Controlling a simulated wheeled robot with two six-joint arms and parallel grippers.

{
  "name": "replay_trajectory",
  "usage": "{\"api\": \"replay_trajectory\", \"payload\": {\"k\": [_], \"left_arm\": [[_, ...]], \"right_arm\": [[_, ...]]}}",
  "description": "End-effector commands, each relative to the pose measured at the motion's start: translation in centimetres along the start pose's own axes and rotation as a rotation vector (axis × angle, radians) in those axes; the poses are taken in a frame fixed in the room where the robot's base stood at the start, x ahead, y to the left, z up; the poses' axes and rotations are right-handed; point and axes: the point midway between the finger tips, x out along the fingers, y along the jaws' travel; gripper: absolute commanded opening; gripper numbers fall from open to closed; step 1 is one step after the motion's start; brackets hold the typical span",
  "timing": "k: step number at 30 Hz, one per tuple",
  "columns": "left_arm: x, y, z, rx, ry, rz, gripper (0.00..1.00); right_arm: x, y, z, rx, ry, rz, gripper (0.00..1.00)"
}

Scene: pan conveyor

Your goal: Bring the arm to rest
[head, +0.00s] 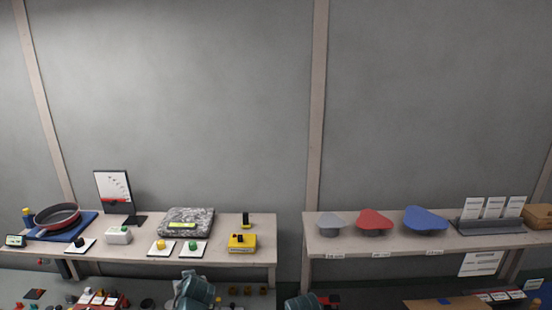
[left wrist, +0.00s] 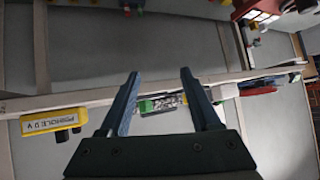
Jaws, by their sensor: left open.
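My left gripper (left wrist: 160,73) is open in the left wrist view, its two dark blue fingers apart with no object held between them. Beyond the fingers, a shelf edge with a small green-and-grey item (left wrist: 160,103) shows in the gap, apparently at a distance. In the head view only teal arm parts of mine show at the bottom edge; neither gripper can be made out there. My right gripper is not in view.
The left table (head: 125,252) holds a dark pan (head: 57,216), a screen (head: 113,187), a grey speckled slab (head: 187,220), button boxes and a yellow box (head: 242,243). A gap separates the tables.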

Motion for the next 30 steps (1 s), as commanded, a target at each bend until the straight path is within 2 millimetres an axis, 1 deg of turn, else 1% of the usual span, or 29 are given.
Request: {"api": "replay_trajectory", "payload": {"k": [1,2,3,5,6,8,9,12,15,18,21,30], "left_arm": [[0.8,2.4,4.6,0.055,-0.08,0.021,0.64],[0.6,3.5,6.5,0.09,-0.131,0.032,0.64],[0.4,4.9,9.1,0.137,-0.197,0.048,0.64],[-0.3,6.9,13.0,0.213,-0.296,0.079,0.64],[-0.9,8.1,15.5,0.267,-0.361,0.103,0.64],[-2.0,9.8,19.2,0.349,-0.455,0.142,0.64],[-2.8,10.7,21.4,0.404,-0.515,0.169,0.64],[-5.0,12.4,26.2,0.533,-0.644,0.236,0.64],[-7.0,13.4,29.7,0.639,-0.744,0.294,0.64],[-8.5,13.9,31.7,0.71,-0.808,0.334,0.64],[-9.3,14.1,32.6,0.746,-0.841,0.356,0.64],[-9.6,14.1,32.7,0.754,-0.85,0.36,0.64]], "right_arm": [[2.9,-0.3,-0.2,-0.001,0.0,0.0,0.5],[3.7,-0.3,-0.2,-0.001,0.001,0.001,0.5],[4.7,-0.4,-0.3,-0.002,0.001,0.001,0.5],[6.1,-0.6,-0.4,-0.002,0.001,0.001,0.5],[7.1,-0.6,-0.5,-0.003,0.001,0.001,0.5],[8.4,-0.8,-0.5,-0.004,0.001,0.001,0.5],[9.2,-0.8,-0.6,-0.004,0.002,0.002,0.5],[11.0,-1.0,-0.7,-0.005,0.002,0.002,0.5],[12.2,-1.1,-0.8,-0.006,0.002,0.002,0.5],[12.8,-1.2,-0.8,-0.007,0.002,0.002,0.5],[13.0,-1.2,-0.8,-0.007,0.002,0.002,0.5],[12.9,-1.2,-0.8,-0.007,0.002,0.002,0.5]]}}
